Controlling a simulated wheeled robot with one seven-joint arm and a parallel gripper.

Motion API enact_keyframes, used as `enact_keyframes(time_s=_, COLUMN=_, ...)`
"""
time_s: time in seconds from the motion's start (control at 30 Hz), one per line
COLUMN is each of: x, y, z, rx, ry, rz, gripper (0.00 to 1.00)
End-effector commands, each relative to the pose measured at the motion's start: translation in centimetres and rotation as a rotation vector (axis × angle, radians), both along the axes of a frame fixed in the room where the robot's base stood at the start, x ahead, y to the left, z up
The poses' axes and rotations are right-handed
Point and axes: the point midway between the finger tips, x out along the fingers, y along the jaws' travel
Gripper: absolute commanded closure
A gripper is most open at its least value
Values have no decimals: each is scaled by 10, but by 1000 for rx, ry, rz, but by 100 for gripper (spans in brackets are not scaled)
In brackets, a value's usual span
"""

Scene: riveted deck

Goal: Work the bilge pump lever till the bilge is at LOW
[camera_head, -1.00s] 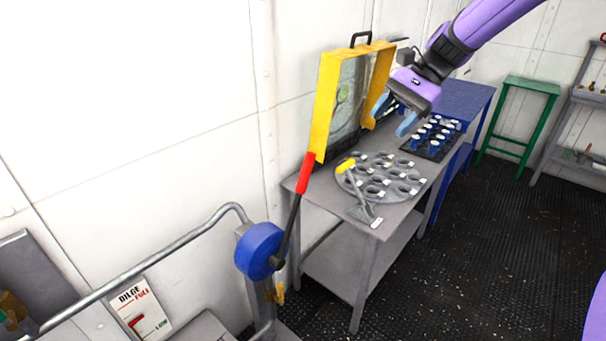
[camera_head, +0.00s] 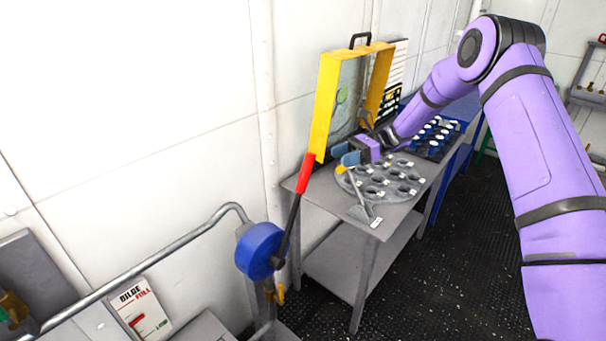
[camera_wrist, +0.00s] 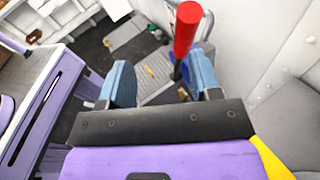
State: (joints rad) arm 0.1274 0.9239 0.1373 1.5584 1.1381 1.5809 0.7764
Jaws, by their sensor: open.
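The bilge pump lever has a red grip (camera_head: 306,173) on a dark rod, rising upright and tilted from a blue round hub (camera_head: 259,251). My gripper (camera_head: 341,158) is open, just right of the red grip and apart from it in the head view. In the wrist view, the red grip (camera_wrist: 186,30) shows ahead of my open gripper (camera_wrist: 162,75), nearer the right finger; contact cannot be told. The bilge gauge (camera_head: 145,308) is a white plate at lower left marked FULL and LOW. Its red pointer (camera_head: 137,320) is small; its exact level is hard to read.
A grey pipe rail (camera_head: 150,262) runs left of the hub. Dark floor lies right of the table.

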Motion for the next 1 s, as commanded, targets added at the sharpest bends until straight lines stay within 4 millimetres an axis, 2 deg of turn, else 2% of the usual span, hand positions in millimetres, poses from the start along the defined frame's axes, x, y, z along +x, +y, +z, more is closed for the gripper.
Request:
enact_keyframes(time_s=0.03, x=5, y=0, z=-13, rx=23, ry=34, rz=-14, gripper=42)
enact_keyframes(time_s=0.2, x=17, y=0, z=-41, rx=84, ry=115, rz=-50, gripper=42)
enact_keyframes(time_s=0.33, x=22, y=0, z=-51, rx=108, ry=144, rz=-64, gripper=42)
enact_keyframes(time_s=0.47, x=22, y=4, z=-53, rx=116, ry=153, rz=-67, gripper=42)
enact_keyframes(time_s=0.57, x=20, y=14, z=-53, rx=114, ry=152, rz=-66, gripper=42)
enact_keyframes(time_s=1.0, x=1, y=84, z=-53, rx=113, ry=151, rz=-64, gripper=42)
